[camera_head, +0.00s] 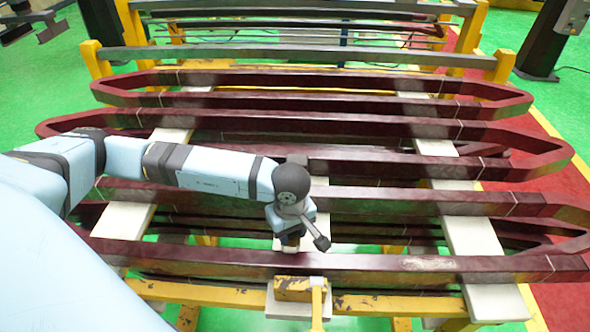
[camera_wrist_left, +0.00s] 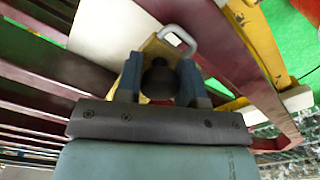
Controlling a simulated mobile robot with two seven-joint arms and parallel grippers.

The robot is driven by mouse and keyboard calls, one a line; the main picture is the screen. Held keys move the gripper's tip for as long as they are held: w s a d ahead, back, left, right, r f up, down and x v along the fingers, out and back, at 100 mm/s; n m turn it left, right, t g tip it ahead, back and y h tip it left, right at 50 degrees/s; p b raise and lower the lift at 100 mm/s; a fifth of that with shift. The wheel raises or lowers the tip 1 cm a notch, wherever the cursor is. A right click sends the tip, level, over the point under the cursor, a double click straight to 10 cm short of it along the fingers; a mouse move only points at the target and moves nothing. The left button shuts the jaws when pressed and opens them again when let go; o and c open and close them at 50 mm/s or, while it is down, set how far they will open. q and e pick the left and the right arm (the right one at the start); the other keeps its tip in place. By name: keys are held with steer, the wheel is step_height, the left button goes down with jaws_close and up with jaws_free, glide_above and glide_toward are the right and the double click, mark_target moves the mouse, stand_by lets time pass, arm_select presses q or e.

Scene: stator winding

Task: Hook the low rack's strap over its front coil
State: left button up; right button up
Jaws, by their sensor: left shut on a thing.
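The front coil (camera_head: 390,264) is a long dark red bar loop lying across the near side of the low rack. My left gripper (camera_head: 291,240) points down over its far edge, near the middle. In the left wrist view its two blue-grey fingers (camera_wrist_left: 160,80) are shut on a dark rounded piece (camera_wrist_left: 159,82). I cannot tell whether this piece belongs to the strap. My right gripper is out of view.
More dark red coils (camera_head: 340,126) lie in rows behind, across pale boards (camera_head: 470,238). The rack's yellow front beam (camera_head: 385,305) runs along the near side. A grey-barred rack (camera_head: 320,54) stands farther back.

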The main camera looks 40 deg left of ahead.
arm_select(q)
steer(key=shift+s+d+f+b, duration=0.1)
steer(key=shift+s+d+b, duration=0.1)
steer(key=shift+s+d, duration=0.55)
steer(key=shift+s+d+r+b, duration=0.15)
steer(key=shift+s+d, duration=0.15)
steer(key=shift+s, duration=0.7)
steer(key=shift+s+d+f+b, duration=0.2)
steer(key=shift+s+d, duration=0.35)
steer(key=shift+s, duration=0.35)
steer(key=o, duration=0.6)
steer(key=shift+s, duration=0.1)
steer(key=shift+c, duration=0.2)
steer(key=o, duration=1.1)
steer(key=shift+r, duration=0.25)
step_height(320, 180, up, 7)
steer(key=p, duration=0.2)
steer(key=shift+f, duration=0.1)
